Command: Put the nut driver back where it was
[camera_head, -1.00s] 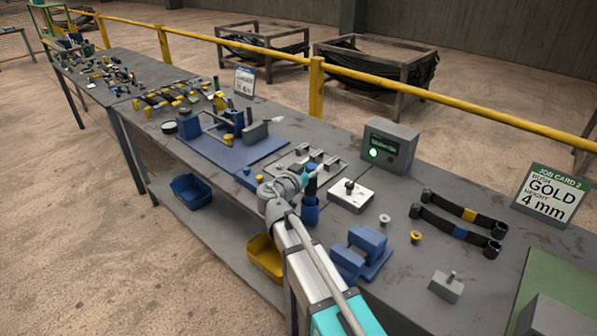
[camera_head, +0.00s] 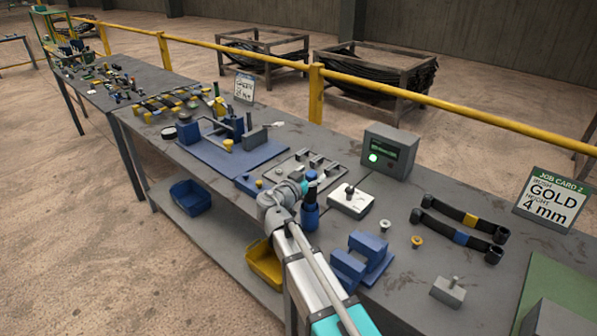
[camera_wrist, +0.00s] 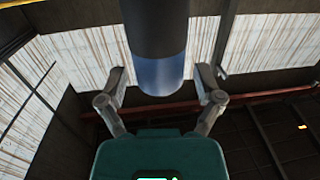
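The nut driver appears to be the upright dark-and-blue tool (camera_head: 310,214) at the front of the bench, by my gripper (camera_head: 297,187). Its lower part is blue, with a darker part above. In the wrist view a large dark cylinder with a blue end (camera_wrist: 160,70) comes down from the top between the two fingers of my gripper (camera_wrist: 162,82). A gap shows on each side of the cylinder, so the fingers look apart and not closed on it. The head view is too small to show the fingertips clearly. Whether the tool rests on the bench I cannot tell.
A white box with a knob (camera_head: 350,200) stands right of the tool, and a blue block fixture (camera_head: 362,262) in front. A grey plate with clips (camera_head: 318,166) lies behind.

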